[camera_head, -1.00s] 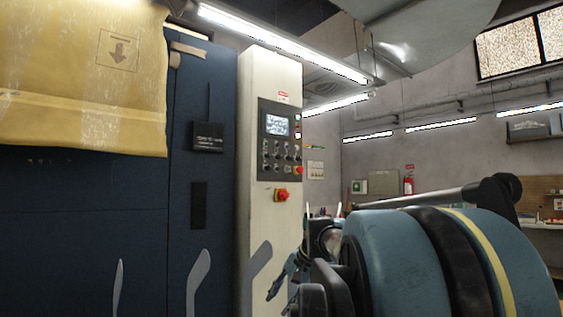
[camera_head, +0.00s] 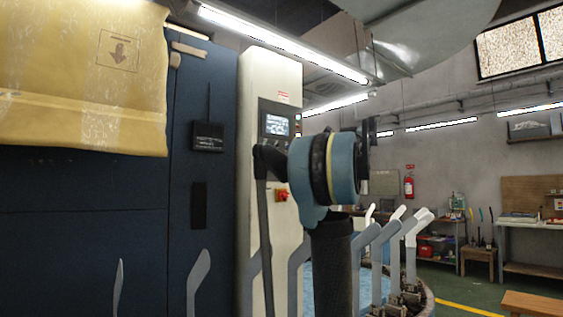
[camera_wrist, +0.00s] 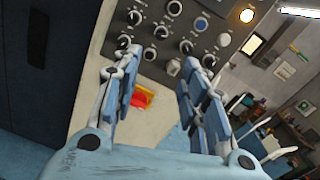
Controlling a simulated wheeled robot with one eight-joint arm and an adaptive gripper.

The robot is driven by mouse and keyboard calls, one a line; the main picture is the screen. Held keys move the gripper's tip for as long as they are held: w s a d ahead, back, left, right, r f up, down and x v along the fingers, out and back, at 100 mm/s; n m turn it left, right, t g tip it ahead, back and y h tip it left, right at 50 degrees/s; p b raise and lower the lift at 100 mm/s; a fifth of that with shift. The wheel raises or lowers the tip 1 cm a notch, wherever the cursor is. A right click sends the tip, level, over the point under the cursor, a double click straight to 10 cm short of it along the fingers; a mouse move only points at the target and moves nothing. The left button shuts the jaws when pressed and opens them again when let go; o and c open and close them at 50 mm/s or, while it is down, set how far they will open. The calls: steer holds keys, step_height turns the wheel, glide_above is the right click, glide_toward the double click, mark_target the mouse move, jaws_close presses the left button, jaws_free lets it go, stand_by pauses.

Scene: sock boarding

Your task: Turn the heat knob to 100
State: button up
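The dark control panel (camera_wrist: 165,30) fills the top of the wrist view, with several black knobs, such as one at the upper left (camera_wrist: 134,17) and one in the lower row (camera_wrist: 150,53). Their labels are too small to read, so I cannot tell which is the heat knob. My gripper (camera_wrist: 162,65) is open and empty, its two fingers pointing at the lower knobs; I cannot tell whether they touch the panel. In the head view my arm covers the knobs, and only the panel's screen (camera_head: 276,124) shows; my gripper is hidden there.
A red and yellow switch (camera_wrist: 142,97) sits below the panel, between my fingers in the wrist view; it also shows in the head view (camera_head: 282,195). A dark blue cabinet (camera_head: 200,240) stands left. Several pale sock forms (camera_head: 390,250) stand on a ring at right.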

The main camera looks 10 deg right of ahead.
mark_target(279, 157)
steer(key=x, duration=1.7)
steer(key=shift+w, duration=0.2)
steer(key=shift+r, duration=0.1)
jaws_close()
